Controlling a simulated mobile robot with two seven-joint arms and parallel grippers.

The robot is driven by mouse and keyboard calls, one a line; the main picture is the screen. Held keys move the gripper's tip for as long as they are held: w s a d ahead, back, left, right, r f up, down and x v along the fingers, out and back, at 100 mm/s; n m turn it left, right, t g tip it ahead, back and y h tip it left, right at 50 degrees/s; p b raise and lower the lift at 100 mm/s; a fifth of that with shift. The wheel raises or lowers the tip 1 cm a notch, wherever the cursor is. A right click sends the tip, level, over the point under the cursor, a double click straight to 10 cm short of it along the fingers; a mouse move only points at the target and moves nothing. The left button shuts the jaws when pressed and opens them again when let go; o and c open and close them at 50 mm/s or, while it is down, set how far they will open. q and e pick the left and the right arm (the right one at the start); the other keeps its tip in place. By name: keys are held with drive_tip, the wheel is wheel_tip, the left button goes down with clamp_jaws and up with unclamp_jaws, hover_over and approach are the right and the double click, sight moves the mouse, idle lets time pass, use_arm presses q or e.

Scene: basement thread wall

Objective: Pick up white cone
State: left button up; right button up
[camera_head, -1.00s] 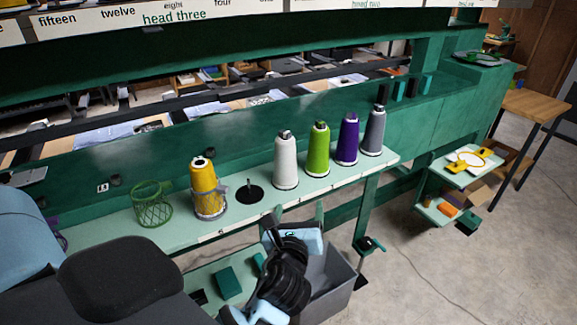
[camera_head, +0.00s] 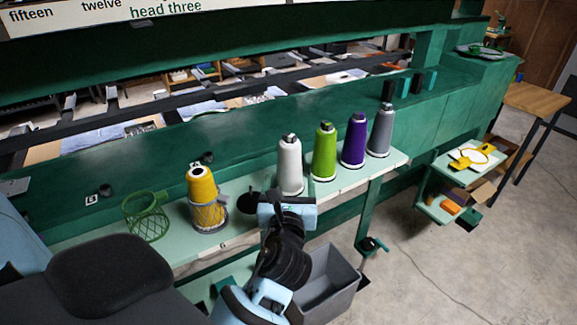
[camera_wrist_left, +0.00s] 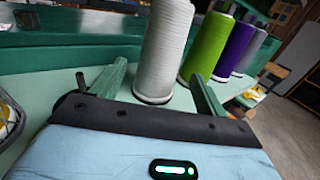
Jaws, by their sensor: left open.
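The white cone (camera_head: 289,163) stands upright on the pale green shelf (camera_head: 350,180), left of the green cone (camera_head: 324,152). My left gripper (camera_head: 287,200) is just in front of the white cone, at shelf height. In the left wrist view the two green fingers are spread apart, and the white cone (camera_wrist_left: 166,45) rises ahead of the gap between them. I cannot tell whether the fingers touch it. The cone's top is out of that view. My right gripper is not in view.
The purple cone (camera_head: 354,140) and grey cone (camera_head: 380,130) stand right of the green one. The yellow cone (camera_head: 202,185) in a mesh and an empty green mesh basket (camera_head: 146,216) are to the left. A grey bin (camera_head: 328,285) is below the shelf.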

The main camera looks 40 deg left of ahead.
sight(290, 167)
use_arm(q)
drive_tip(key=shift+x, duration=1.45)
drive_tip(key=x, duration=0.3)
drive_tip(key=shift+w+a, duration=0.15)
drive_tip(key=shift+a, duration=0.05)
drive_tip(key=shift+w+a, duration=0.25)
drive_tip(key=shift+w, duration=0.15)
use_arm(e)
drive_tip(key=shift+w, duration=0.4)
use_arm(q)
drive_tip(key=shift+r, duration=0.1)
drive_tip(key=c, duration=1.1)
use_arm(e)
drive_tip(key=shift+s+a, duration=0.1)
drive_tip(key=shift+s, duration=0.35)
use_arm(q)
drive_tip(key=shift+c, duration=0.2)
wheel_tip(290, 167, up, 9)
drive_tip(key=p, duration=0.2)
drive_tip(key=shift+r+p, duration=0.15)
drive_tip(key=shift+p, duration=0.25)
drive_tip(key=shift+r, duration=0.35)
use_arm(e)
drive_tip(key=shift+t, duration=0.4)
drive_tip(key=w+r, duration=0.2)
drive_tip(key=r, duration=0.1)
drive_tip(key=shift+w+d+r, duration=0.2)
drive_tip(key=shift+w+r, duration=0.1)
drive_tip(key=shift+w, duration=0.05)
